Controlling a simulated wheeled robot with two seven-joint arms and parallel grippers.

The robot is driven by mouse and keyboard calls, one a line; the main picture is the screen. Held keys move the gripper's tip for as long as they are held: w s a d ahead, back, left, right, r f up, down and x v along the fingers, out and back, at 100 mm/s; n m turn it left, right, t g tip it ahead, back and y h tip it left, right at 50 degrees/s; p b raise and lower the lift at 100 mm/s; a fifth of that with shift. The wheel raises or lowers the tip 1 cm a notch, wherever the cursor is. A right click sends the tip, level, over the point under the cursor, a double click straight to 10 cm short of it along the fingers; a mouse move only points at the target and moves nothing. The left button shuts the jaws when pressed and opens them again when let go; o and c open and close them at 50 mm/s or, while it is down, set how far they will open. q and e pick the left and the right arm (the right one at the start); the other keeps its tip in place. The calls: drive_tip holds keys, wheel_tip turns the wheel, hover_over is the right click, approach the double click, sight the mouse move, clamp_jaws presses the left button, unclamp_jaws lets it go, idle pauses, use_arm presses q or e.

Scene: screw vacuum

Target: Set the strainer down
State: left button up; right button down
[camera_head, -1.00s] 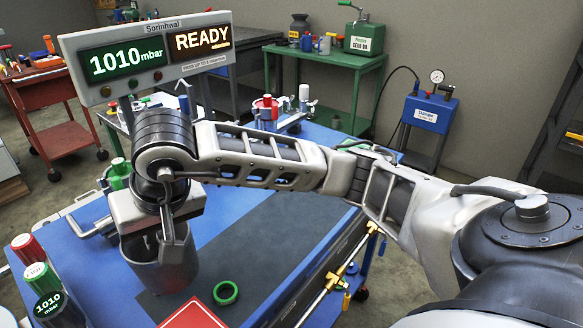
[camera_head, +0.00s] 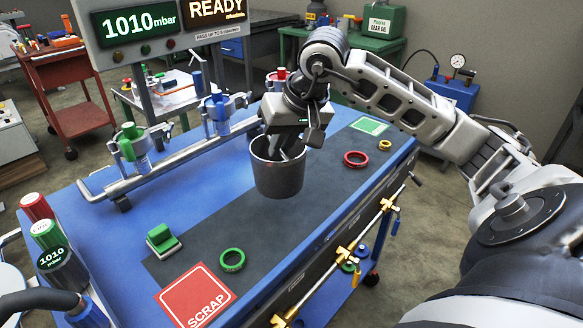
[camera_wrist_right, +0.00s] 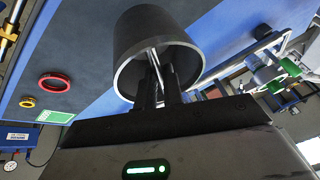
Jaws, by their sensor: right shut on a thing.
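The strainer is a dark grey metal cup (camera_head: 277,178), held upright above the dark mat on the blue workbench. It also shows in the right wrist view as a grey cylinder (camera_wrist_right: 150,40) with its open rim towards the camera. My right gripper (camera_head: 290,148) reaches down into its mouth from above and is shut on it; the fingers (camera_wrist_right: 158,85) are partly hidden inside the cup. I cannot tell the exact gap between the cup's base and the mat. My left gripper is out of view.
A green ring (camera_head: 232,260) and a red SCRAP square (camera_head: 195,296) lie nearer on the bench. A red ring (camera_head: 355,158), a small yellow ring (camera_head: 385,145) and a green-framed pad (camera_head: 369,125) are at the far right. A pipe manifold with valves (camera_head: 133,143) runs along the back.

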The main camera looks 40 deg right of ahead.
sight(291, 153)
drive_tip(key=shift+s+d+f, duration=0.15)
drive_tip(key=shift+d+f, duration=0.3)
drive_tip(key=shift+f, duration=0.15)
drive_tip(key=shift+s+d+f, duration=0.15)
drive_tip(key=shift+d+f, duration=0.25)
drive_tip(key=shift+f, duration=0.2)
wheel_tip(291, 153, down, 2)
drive_tip(key=shift+f, duration=0.5)
drive_tip(key=shift+f+b, duration=0.1)
drive_tip(key=shift+b, duration=0.2)
drive_tip(key=c, duration=1.5)
unclamp_jaws()
